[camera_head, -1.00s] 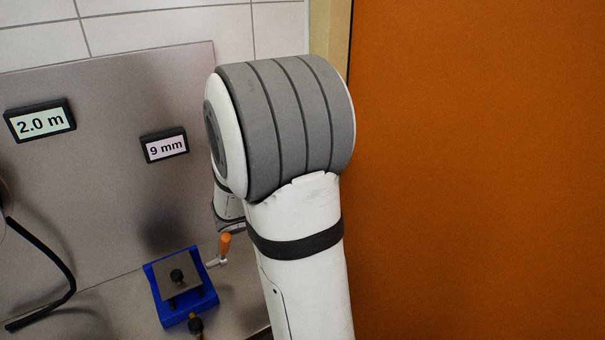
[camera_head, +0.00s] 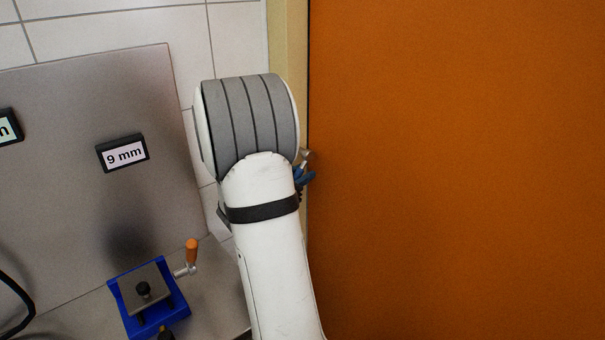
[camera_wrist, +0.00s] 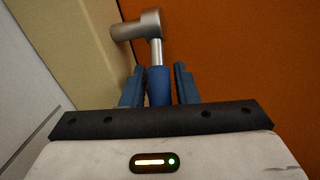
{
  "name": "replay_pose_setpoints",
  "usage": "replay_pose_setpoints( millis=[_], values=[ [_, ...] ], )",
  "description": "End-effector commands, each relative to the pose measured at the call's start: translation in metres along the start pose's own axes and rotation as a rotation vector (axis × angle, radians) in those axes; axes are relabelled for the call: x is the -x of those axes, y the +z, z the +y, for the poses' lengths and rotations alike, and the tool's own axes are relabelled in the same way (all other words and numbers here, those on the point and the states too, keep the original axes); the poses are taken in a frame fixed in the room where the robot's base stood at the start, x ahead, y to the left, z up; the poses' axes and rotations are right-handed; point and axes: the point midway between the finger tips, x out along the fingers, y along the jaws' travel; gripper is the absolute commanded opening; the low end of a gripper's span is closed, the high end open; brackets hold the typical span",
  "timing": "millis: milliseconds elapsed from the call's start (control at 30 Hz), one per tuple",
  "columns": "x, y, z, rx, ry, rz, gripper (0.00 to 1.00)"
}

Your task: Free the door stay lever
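The door stay lever (camera_wrist: 158,84) has a blue grip on a metal rod, joined to a grey metal cylinder at the door's edge. In the wrist view its blue grip lies between the two blue fingers of my gripper (camera_wrist: 159,74). The fingers are apart, one on each side, with a small gap visible on the right; contact on the left is unclear. In the head view the lever's metal end (camera_head: 306,156) and a bit of blue show just right of my arm, which hides most of the gripper.
The orange door (camera_head: 460,170) fills the right side, beside a cream frame (camera_head: 287,50). A blue vise-like fixture (camera_head: 150,300) with an orange-handled crank sits on the bench at lower left. A "9 mm" display (camera_head: 123,153) is on the grey panel.

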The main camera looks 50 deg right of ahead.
Motion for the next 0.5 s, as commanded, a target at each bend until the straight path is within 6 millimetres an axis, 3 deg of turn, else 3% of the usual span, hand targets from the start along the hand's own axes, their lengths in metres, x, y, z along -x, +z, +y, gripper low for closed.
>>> replay_pose_setpoints(
  millis=[267,500],
  values=[
    [-0.0018,-0.0002,-0.0002,0.000,-0.001,0.001,0.26],
    [-0.0019,-0.0002,-0.0005,0.000,-0.001,0.001,0.07]
  ],
)
